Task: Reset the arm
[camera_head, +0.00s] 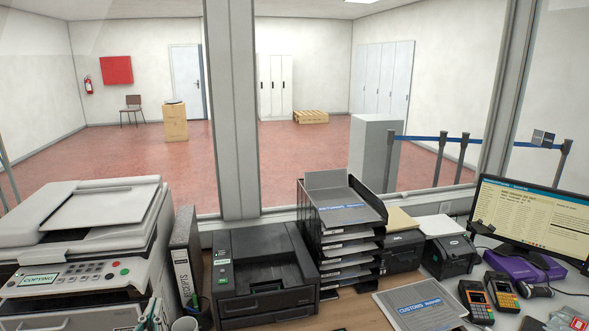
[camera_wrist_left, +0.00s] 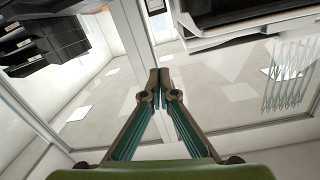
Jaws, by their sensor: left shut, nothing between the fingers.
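My left gripper (camera_wrist_left: 158,82) shows in the left wrist view. Its two green and brown fingers come together at the tips, shut with nothing between them. In the head view only a small part of what looks like this gripper (camera_head: 152,316) shows at the bottom edge, in front of the copier (camera_head: 85,240). The rest of my left arm is hidden. My right gripper is in neither view.
A black printer (camera_head: 262,278), a receipts binder (camera_head: 182,262) and a paper tray stack (camera_head: 335,235) crowd the counter. A customs folder (camera_head: 420,306), card terminals (camera_head: 476,300) and a monitor (camera_head: 532,222) stand to the right. A glazed partition (camera_head: 236,120) runs behind.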

